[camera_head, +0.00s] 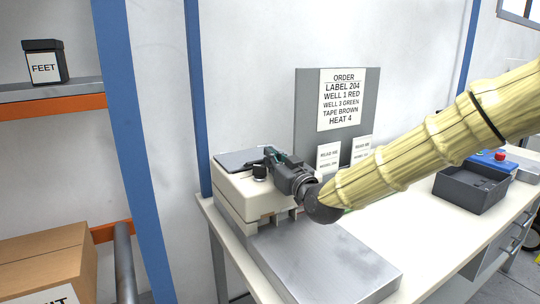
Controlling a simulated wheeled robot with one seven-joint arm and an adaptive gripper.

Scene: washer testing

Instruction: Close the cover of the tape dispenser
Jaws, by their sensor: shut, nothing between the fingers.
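The tape dispenser (243,194) is a cream box-shaped machine at the back left corner of the workbench. A dark grey flat panel (236,161), which looks like its cover, lies on its top and appears down. A black knob (260,172) sits near its front top edge. My gripper (272,156) is shut and empty, with its fingertips at the right part of the dispenser's top, by the panel's right edge. I cannot tell whether the fingertips touch the panel. My gripper and wrist hide the right side of the dispenser.
A metal plate (325,262) lies in front of the dispenser. A grey order board (305,100) stands behind, with two small cards (328,156) at its foot. A dark tray (470,190) is at the right. A blue post (196,100) rises behind the bench's left edge.

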